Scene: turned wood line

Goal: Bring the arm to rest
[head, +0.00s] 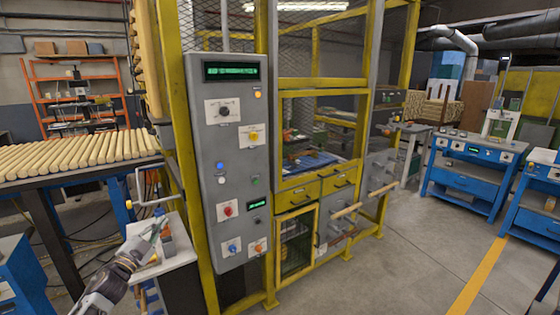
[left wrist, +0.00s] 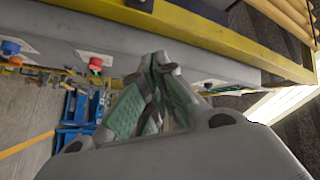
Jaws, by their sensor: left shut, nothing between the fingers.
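My left arm comes in from the lower left in the head view. Its gripper (head: 158,228) is in front of a small pale-topped stand, left of the grey control panel (head: 228,160). In the left wrist view the gripper's green-padded fingers (left wrist: 158,95) come together at their tips, with nothing between them. The panel carries knobs, buttons and green displays, and its buttons also show in the left wrist view. My right gripper is out of view.
A yellow-framed machine (head: 325,175) with drawers fills the middle. A rack of wooden rods (head: 75,156) stands at the left. Blue workbenches (head: 466,176) stand at the right. Grey floor (head: 405,265) with a yellow line is clear at the lower right.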

